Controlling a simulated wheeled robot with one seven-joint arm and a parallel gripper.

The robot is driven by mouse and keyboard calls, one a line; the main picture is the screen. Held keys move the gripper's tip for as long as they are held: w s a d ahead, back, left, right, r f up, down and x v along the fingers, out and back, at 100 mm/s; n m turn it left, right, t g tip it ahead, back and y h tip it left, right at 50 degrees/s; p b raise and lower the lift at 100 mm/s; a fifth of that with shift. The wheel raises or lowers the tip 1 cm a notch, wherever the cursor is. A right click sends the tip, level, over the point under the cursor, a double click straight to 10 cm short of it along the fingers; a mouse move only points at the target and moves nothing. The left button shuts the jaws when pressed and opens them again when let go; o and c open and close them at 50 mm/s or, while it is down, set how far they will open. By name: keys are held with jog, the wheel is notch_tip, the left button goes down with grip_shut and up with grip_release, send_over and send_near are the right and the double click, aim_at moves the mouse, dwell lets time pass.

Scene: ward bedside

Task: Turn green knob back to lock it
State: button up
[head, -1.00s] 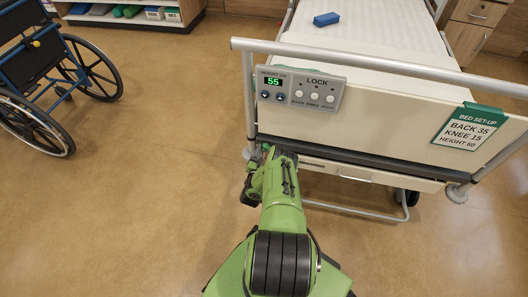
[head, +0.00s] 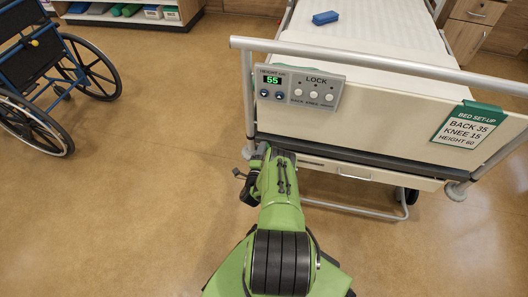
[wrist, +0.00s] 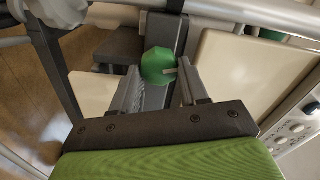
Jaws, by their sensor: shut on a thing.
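The green knob (wrist: 158,66) shows in the wrist view between the two fingers of my gripper (wrist: 163,78). It is faceted and has a pale mark on its right side. My gripper is shut on the knob, one finger on each side. In the head view my green arm reaches down to the lower left corner of the bed's end, and the arm hides the knob there.
The bed end board (head: 390,108) carries a panel (head: 300,87) reading height 55, with LOCK buttons. A set-up card (head: 468,124) reads back 35, knee 15, height 60. A rail (head: 380,66) runs above. A wheelchair (head: 50,85) stands left; floor between is clear.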

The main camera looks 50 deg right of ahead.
jog(key=shift+f+m, duration=0.1)
jog(key=shift+m, duration=1.8)
jog(key=o, duration=1)
jog(key=shift+o, duration=0.2)
